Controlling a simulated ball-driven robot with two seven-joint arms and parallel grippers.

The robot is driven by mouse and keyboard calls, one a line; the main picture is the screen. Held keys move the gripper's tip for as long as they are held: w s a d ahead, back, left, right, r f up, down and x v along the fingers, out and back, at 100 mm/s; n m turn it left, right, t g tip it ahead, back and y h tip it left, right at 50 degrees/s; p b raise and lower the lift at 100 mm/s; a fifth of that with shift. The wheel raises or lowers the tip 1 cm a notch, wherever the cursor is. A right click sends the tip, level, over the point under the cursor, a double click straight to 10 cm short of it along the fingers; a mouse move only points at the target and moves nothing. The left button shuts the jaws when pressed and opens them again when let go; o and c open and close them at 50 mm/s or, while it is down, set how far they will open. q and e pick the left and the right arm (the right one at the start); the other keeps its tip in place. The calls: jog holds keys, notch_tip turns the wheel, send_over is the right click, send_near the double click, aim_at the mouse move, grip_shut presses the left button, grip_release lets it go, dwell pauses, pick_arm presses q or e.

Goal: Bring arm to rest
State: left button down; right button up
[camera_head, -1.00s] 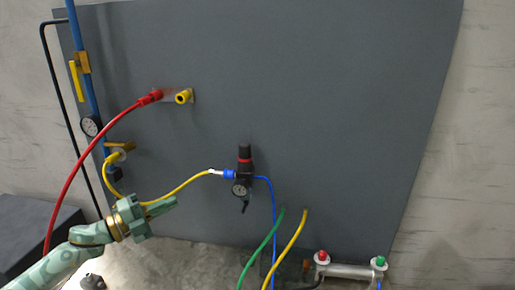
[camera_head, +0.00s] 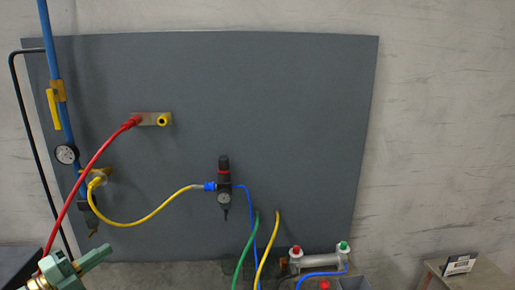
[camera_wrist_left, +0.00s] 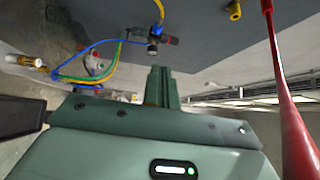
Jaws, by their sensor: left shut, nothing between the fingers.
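My left gripper (camera_head: 95,258) is at the lower left of the head view, green, with its fingers together and nothing between them. It points up and to the right, below the looping yellow hose and apart from the panel fittings. In the left wrist view its closed fingers (camera_wrist_left: 161,88) show at the middle, in front of the grey panel. The red hose (camera_head: 82,180) passes close to the left gripper in the head view; I cannot tell whether they touch. The red hose also runs down the right side of the wrist view (camera_wrist_left: 285,90). My right gripper is not in view.
The grey panel (camera_head: 290,120) carries a regulator (camera_head: 224,185), a yellow hose (camera_head: 140,222) and a blue pipe with a gauge (camera_head: 66,154). A cylinder with red and green buttons (camera_head: 320,259) is at the lower right.

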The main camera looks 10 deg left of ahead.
pick_arm(q)
jog(key=s+d+f+n+g+y, duration=0.2)
jog(key=d+f+n+y, duration=0.6)
jog(key=f+n+y, duration=0.2)
jog(key=s+d+f+n+g+y, duration=0.1)
jog(key=s+d+f+n+g, duration=0.2)
jog(key=s, duration=0.4)
jog(key=s+d+f+n+g+y, duration=0.1)
jog(key=s+d+n+g, duration=0.1)
jog(key=s+d+g, duration=0.45)
jog(key=s+d+f+g+h+b, duration=0.1)
jog(key=s+d+f+b, duration=0.1)
jog(key=f, duration=1.4)
jog(key=s+d+f+g+h+b, duration=0.2)
jog(key=f+b, duration=0.1)
jog(key=f, duration=1.2)
jog(key=s+f+n+g+h+b, duration=0.1)
jog(key=s+f+n+g+b, duration=0.1)
jog(key=s+f, duration=1.7)
jog(key=shift+s+a+f+n+b, duration=0.25)
jog(key=shift+s+f+n+b, duration=0.15)
jog(key=shift+s+n+b, duration=0.4)
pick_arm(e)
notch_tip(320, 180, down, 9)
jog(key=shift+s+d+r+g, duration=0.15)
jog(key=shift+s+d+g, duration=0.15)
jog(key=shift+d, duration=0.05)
